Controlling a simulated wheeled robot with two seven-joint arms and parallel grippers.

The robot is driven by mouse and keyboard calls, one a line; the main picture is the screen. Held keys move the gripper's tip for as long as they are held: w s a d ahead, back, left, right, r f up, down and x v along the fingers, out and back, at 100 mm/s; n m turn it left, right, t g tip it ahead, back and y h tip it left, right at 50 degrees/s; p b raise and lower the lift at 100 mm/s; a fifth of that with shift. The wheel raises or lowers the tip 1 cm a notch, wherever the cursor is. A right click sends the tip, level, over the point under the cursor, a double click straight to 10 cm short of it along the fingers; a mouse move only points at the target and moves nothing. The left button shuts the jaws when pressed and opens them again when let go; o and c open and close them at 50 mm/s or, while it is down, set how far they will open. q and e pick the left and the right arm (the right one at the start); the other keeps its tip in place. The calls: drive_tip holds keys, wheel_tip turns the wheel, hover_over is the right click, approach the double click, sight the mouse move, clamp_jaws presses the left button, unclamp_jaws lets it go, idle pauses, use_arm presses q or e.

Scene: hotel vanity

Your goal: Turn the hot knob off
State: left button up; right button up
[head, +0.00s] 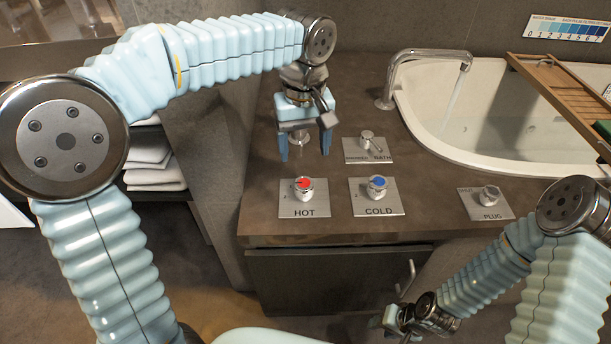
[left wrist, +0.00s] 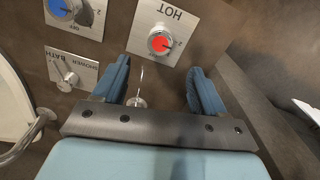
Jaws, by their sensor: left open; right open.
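The hot knob (head: 304,187) is a small chrome knob with a red top on a square plate marked HOT. My left gripper (head: 304,154) hangs just behind the knob and points down, with its two blue fingers apart and nothing held. In the left wrist view the red knob (left wrist: 160,42) shows beyond the open fingers (left wrist: 160,75), touched by neither. Its exact pointer setting is too small to read. Water runs from the spout (head: 430,55) into the tub (head: 490,110). My right gripper (head: 396,320) is open and low in front of the cabinet, away from the knobs.
The blue-topped cold knob (head: 377,186) is right of the hot one. The shower/bath lever (head: 367,141) stands behind it, and the plug knob (head: 489,194) is further right. A small chrome fitting (left wrist: 138,100) shows between my left fingers. A wooden rack (head: 560,90) crosses the tub.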

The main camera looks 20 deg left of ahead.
sight(304, 183)
use_arm(q)
wheel_tip(304, 183, down, 10)
drive_tip(key=shift+r+b, duration=0.25)
drive_tip(key=shift+b, duration=0.35)
drive_tip(key=c, duration=1.1)
drive_tip(key=shift+o, duration=0.2)
